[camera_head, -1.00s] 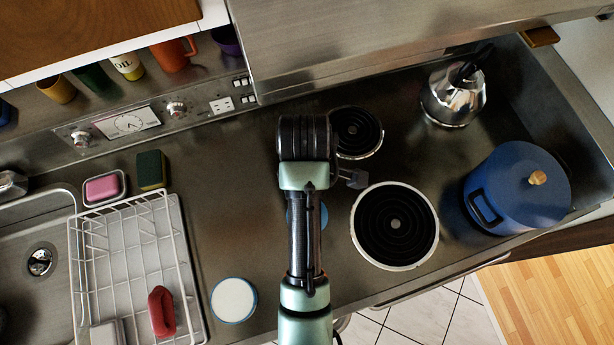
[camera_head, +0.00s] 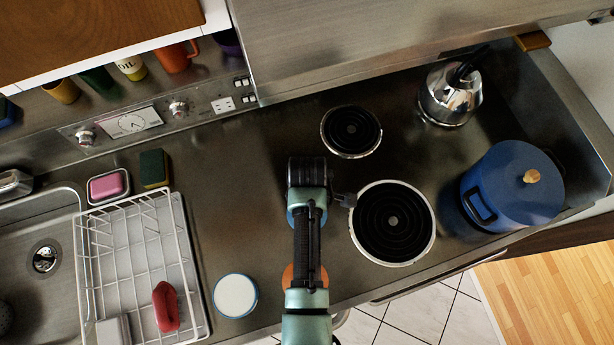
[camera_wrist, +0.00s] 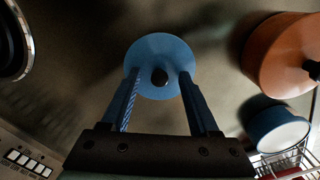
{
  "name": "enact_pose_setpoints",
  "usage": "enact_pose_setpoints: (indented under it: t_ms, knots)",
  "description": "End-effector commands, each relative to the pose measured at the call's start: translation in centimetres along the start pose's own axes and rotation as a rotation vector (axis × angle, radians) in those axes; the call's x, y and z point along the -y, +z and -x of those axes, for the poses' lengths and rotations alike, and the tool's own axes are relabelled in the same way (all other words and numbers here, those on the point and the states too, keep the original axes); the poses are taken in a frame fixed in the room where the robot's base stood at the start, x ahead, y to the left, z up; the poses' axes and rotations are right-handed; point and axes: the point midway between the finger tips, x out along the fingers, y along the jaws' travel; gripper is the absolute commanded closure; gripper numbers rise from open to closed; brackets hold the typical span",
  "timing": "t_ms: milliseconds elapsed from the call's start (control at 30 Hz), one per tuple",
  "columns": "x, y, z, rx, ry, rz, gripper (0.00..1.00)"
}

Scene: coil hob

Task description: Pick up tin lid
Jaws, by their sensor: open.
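The tin lid (camera_wrist: 160,58) is a flat blue disc with a dark round knob at its centre, lying on the steel counter in the wrist view. In the head view only a blue sliver of the lid (camera_head: 291,218) shows beside my arm; the rest is hidden. My gripper (camera_wrist: 158,84) is open and empty, its two blue fingers reaching towards the lid on either side of the knob. I cannot tell whether the fingertips touch the lid. In the head view my arm hides the fingers.
An orange pot (camera_wrist: 284,55) and a blue-sided, white-topped round container (camera_head: 235,296) are close to the lid. The large coil burner (camera_head: 393,222) is to the right, with a blue pot (camera_head: 512,188) beyond it. A dish rack (camera_head: 205,318) stands left.

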Motion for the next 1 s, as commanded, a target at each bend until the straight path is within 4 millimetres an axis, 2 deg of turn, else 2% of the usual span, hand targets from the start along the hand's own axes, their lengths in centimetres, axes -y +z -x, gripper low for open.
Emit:
enact_pose_setpoints:
  t_ms: [200, 233, 500, 567, 1000]
  knots:
    - [-0.04, -0.02, -0.06, 0.000, 0.002, 0.000, 0.39]
    - [-0.04, -0.02, -0.06, 0.000, 0.001, 0.000, 0.42]
    - [-0.03, -0.02, -0.04, 0.000, 0.001, 0.000, 0.91]
    - [-0.03, -0.02, -0.04, 0.000, 0.001, 0.000, 1.00]
    - [-0.08, -0.03, 0.32, -0.001, 0.002, 0.000, 1.00]
